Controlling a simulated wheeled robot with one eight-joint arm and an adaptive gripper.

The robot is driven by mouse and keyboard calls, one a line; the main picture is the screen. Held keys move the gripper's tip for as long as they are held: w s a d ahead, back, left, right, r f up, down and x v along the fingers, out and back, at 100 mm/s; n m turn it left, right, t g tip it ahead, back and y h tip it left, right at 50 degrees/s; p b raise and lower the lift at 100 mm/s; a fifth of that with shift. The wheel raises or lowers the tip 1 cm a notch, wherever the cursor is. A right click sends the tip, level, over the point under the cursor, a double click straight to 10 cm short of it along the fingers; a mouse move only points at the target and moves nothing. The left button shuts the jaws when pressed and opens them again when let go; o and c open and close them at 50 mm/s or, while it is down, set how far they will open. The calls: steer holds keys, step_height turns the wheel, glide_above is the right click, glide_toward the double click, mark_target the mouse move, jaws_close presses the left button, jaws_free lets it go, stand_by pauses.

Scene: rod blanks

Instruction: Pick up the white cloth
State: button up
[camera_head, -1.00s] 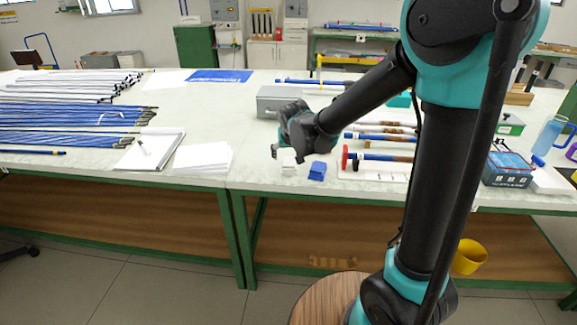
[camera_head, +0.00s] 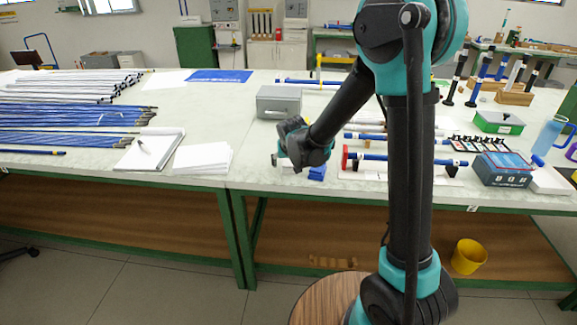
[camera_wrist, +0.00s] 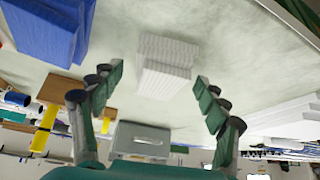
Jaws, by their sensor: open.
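The white cloth (camera_wrist: 166,66) is a folded, ribbed block lying on the table, seen in the wrist view between and just beyond my open fingers. My gripper (camera_wrist: 160,79) has one finger to each side of it, with a gap on both sides and nothing held. In the head view my gripper (camera_head: 284,160) is low over the front of the table and covers much of the white cloth (camera_head: 286,163). A blue folded cloth (camera_head: 317,172) lies just right of it; it also shows at the upper left of the wrist view (camera_wrist: 45,28).
A grey metal box (camera_head: 281,101) stands behind my gripper. A stack of white paper (camera_head: 203,159) lies to the left. A rod in a red-ended fixture (camera_head: 346,158) is to the right. The table's front edge is close by.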

mark_target(289, 162)
steer(key=c, duration=1.2)
steer(key=shift+r, duration=0.15)
steer(key=shift+c, duration=0.3)
step_height(289, 162, up, 20)
